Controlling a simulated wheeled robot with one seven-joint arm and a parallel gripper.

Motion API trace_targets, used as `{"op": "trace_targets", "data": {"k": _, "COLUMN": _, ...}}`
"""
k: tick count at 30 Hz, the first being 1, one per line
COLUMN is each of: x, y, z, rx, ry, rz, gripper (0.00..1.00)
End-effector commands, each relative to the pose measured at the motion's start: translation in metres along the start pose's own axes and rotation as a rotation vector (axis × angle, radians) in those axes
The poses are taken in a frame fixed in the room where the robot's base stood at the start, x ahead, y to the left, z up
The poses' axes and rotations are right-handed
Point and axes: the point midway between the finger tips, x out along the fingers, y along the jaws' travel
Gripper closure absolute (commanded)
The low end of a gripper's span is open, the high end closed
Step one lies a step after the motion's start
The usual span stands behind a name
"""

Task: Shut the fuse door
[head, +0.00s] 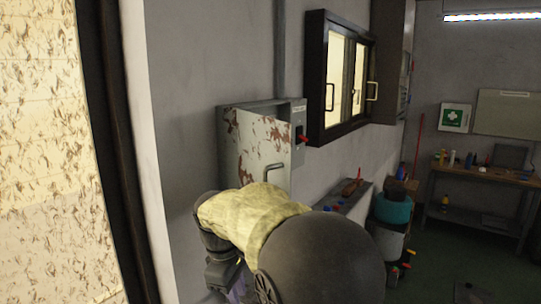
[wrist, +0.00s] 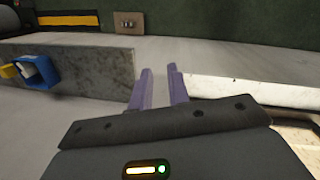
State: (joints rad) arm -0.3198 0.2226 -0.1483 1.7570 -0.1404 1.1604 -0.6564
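The fuse door (head: 252,150) is a pale panel with rusty chipped paint and a bar handle (head: 273,171). It belongs to a grey box (head: 262,105) on the left wall. Its handled face is turned towards me, and it seems to stand out from the wall; its hinge is hidden. My arm covers the area below it. My gripper's purple fingers (wrist: 160,88) are apart with nothing between them in the wrist view. In the head view only a bit of purple shows low behind my arm, below the door. I cannot make out the door for sure in the wrist view.
A black-framed window (head: 340,80) is beyond the box. A low ledge (head: 352,196) with small tools and stacked containers (head: 391,210) stand along the wall. A workbench (head: 480,174) is at the back right. In the wrist view, a grey block (wrist: 95,72) and a blue part (wrist: 38,68) are left of the fingers.

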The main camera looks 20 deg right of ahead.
Motion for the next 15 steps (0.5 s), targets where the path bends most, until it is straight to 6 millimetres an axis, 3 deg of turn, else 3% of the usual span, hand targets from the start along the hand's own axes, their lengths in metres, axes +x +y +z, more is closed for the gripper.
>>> {"op": "trace_targets", "data": {"k": 1, "x": -0.040, "y": 0.006, "z": -0.006, "rx": -0.060, "ry": -0.018, "rz": 0.009, "gripper": 0.82}}
{"op": "trace_targets", "data": {"k": 8, "x": -0.159, "y": 0.018, "z": -0.011, "rx": -0.310, "ry": -0.110, "rz": 0.032, "gripper": 0.82}}
{"op": "trace_targets", "data": {"k": 15, "x": -0.309, "y": 0.018, "z": 0.021, "rx": -0.527, "ry": -0.191, "rz": 0.052, "gripper": 0.82}}
